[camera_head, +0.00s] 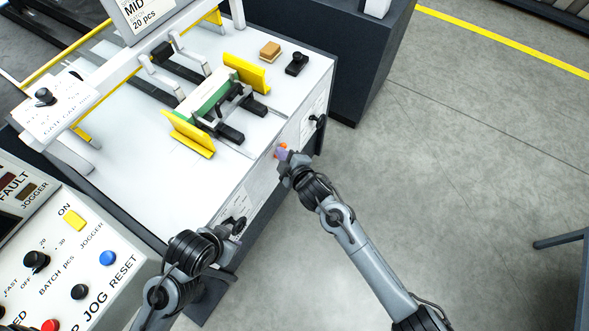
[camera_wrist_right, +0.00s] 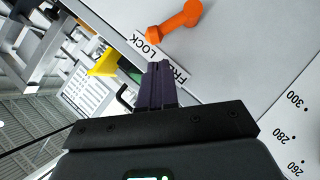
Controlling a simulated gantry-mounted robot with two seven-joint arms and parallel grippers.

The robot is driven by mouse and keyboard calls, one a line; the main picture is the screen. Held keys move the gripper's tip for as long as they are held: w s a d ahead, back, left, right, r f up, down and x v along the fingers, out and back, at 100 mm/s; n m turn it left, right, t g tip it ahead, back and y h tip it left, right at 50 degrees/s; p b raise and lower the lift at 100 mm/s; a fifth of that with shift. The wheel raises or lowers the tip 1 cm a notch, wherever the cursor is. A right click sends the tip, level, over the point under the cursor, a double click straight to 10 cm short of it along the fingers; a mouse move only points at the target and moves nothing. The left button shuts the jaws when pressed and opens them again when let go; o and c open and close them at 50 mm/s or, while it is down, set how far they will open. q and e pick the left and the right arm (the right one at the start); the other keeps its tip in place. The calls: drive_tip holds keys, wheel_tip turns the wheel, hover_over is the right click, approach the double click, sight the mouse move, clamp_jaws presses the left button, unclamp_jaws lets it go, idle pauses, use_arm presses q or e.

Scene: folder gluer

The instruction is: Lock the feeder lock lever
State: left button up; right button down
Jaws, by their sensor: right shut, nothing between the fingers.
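The orange feeder lock lever (camera_wrist_right: 175,27) is on the pale front panel of the machine in the right wrist view, with the word LOCK beside its left end. A second word, starting FR, is partly hidden by my fingers. In the head view only a bit of the orange lever (camera_head: 282,146) shows at my right gripper's tip. My right gripper (camera_head: 283,154) is shut and empty; its purple fingers (camera_wrist_right: 157,82) lie below the lever in the wrist view, with a gap between them. My left gripper (camera_head: 232,230) is low by the panel's near end; its jaws cannot be made out.
A scale (camera_wrist_right: 290,130) with numbers is on the panel. Black knobs sit on the panel, one at its far end (camera_head: 316,119). Yellow guides (camera_head: 246,72) and a card stack stand on the machine top. A control box (camera_head: 72,262) is at lower left.

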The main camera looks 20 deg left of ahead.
use_arm(q)
drive_tip(key=shift+w+p+v, duration=0.2)
drive_tip(key=shift+p+v, duration=0.55)
drive_tip(key=shift+v, duration=0.25)
drive_tip(key=shift+w+p+v, duration=0.2)
drive_tip(key=shift+p+v, duration=0.5)
drive_tip(key=shift+v, duration=0.25)
use_arm(e)
drive_tip(key=v, duration=1.1)
drive_tip(key=shift+s+a+r, duration=0.2)
drive_tip(key=shift+s+a, duration=0.1)
drive_tip(key=shift+s, duration=0.15)
use_arm(q)
drive_tip(key=shift+r, duration=0.15)
